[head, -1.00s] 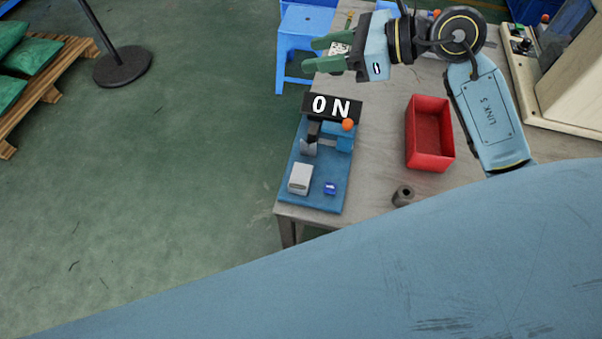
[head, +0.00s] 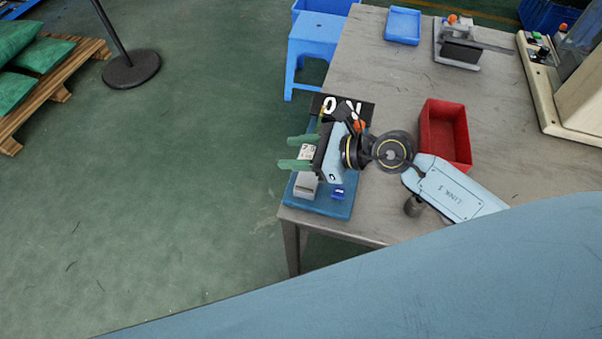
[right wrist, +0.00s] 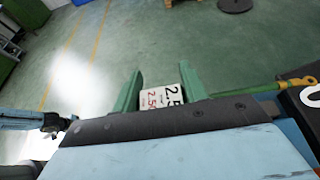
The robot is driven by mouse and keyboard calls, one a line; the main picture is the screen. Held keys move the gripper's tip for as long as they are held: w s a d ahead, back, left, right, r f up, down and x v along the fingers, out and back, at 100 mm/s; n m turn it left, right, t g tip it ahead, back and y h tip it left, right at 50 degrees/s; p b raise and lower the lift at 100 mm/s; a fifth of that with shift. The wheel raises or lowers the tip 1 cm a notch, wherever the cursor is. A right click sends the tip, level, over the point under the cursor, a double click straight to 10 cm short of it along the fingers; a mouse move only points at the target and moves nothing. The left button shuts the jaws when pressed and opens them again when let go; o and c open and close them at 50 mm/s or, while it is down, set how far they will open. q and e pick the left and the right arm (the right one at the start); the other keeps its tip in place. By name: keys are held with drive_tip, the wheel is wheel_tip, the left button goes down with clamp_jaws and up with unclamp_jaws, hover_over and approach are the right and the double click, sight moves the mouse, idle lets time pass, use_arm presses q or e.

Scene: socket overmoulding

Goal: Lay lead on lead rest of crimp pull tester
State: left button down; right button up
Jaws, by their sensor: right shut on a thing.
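My right gripper (head: 290,152) is over the near end of the crimp pull tester's blue base (head: 334,206), its green fingers pointing left. It is shut on the lead; a white tag with printed numbers (right wrist: 162,97) shows between the fingers in the right wrist view. A green-yellow length of the lead (right wrist: 245,93) sticks out beyond one finger there. The tester's black ON sign (head: 343,105), orange knob (head: 359,125) and grey block (head: 306,186) show around the gripper. The gripper hides the middle of the tester, so contact between lead and rest cannot be told.
A red bin (head: 446,135) stands right of the tester, with a dark grey cylinder (head: 413,206) close to my right arm. A blue tray (head: 402,25) and a grey device (head: 460,48) are farther back. The table between them is clear. A blue stool (head: 318,45) stands beyond the table's left edge.

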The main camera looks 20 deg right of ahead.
wheel_tip(320, 180, down, 2)
drive_tip(key=shift+f+b, duration=0.45)
drive_tip(key=shift+f, duration=0.25)
wheel_tip(320, 180, down, 2)
drive_tip(key=shift+f+b, duration=0.2)
drive_tip(key=shift+b, duration=0.3)
drive_tip(key=shift+f, duration=0.35)
use_arm(q)
drive_tip(key=a+f, duration=0.2)
drive_tip(key=a, duration=0.1)
drive_tip(key=shift+s+f, duration=0.15)
drive_tip(key=shift+f, duration=0.05)
drive_tip(key=shift+a, duration=0.1)
use_arm(e)
drive_tip(key=o, duration=1.1)
drive_tip(key=shift+c, duration=0.2)
use_arm(q)
drive_tip(key=shift+w, duration=0.25)
